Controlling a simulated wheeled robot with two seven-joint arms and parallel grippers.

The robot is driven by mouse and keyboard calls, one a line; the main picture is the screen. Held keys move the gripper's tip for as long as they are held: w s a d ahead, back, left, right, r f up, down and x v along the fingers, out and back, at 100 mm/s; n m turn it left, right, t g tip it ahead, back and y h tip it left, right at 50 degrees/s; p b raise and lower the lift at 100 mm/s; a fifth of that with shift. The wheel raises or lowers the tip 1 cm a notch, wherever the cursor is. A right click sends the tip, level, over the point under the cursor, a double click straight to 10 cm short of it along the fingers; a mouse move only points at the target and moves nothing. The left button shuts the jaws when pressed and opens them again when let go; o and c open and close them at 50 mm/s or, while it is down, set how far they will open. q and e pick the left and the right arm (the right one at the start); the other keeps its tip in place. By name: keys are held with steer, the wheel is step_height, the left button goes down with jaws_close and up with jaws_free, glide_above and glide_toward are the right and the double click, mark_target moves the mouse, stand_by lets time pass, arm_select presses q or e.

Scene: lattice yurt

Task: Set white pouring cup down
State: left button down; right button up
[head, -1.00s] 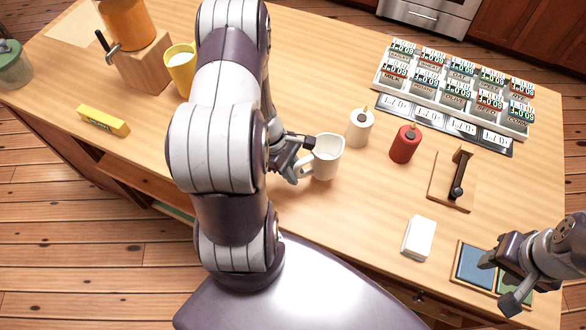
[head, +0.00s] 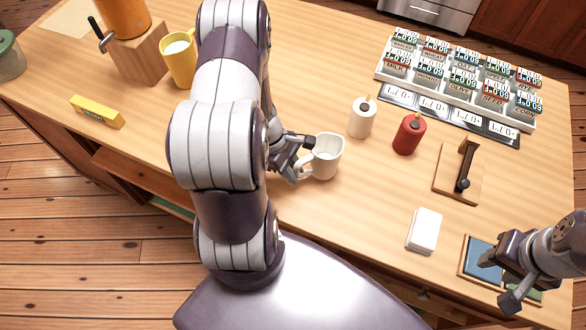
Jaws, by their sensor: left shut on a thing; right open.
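The white pouring cup (head: 327,157) is upright near the middle of the wooden counter, with its handle toward the left. My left gripper (head: 300,164) is shut on it at the handle side. I cannot tell whether the cup's base touches the counter. My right gripper (head: 494,279) is open and empty at the lower right, over a framed pad with blue and green panels (head: 482,252).
A white candle-like bottle (head: 362,118) and a red one (head: 408,135) stand right of the cup. A wooden stand (head: 460,174), white stack (head: 424,231) and labelled rack (head: 455,82) lie further right. A yellow cup (head: 179,60) and yellow box (head: 97,112) are left.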

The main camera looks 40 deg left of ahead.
arm_select(q)
steer(key=shift+f, duration=0.15)
steer(key=c, duration=0.9)
jaws_free()
steer(key=v, duration=1.3)
